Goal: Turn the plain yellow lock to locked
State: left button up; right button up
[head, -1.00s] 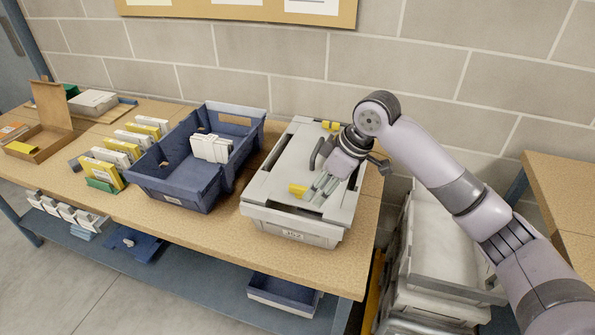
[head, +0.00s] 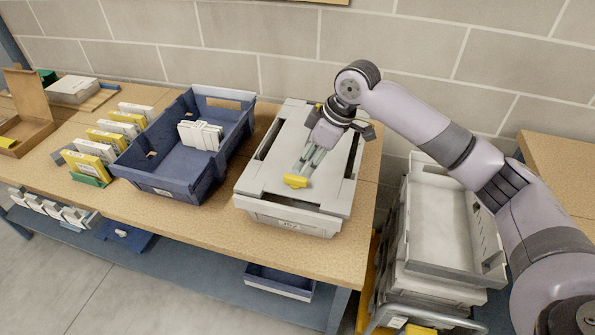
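A grey lidded case (head: 268,187) with a label on its front side sits on the workbench. A yellow lock (head: 296,181) is on the lid near its front edge. A second small yellow piece (head: 319,106) shows at the lid's far edge, mostly hidden behind my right gripper. I cannot tell any marking on either. My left gripper is out of view.
A blue bin (head: 168,184) holding white boxes stands left of the case. Yellow and white boxes (head: 88,165) stand in a row further left, near an open cardboard box (head: 28,105). A grey crate stack (head: 440,225) stands right of the bench. A block wall rises behind.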

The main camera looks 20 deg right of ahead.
aim_at(296, 177)
jog(key=x, duration=0.6)
jog(key=shift+a+f+p, duration=0.1)
jog(key=shift+f+p, duration=0.05)
jog(key=shift+p, duration=0.2)
grip_shut()
dwell(0.5)
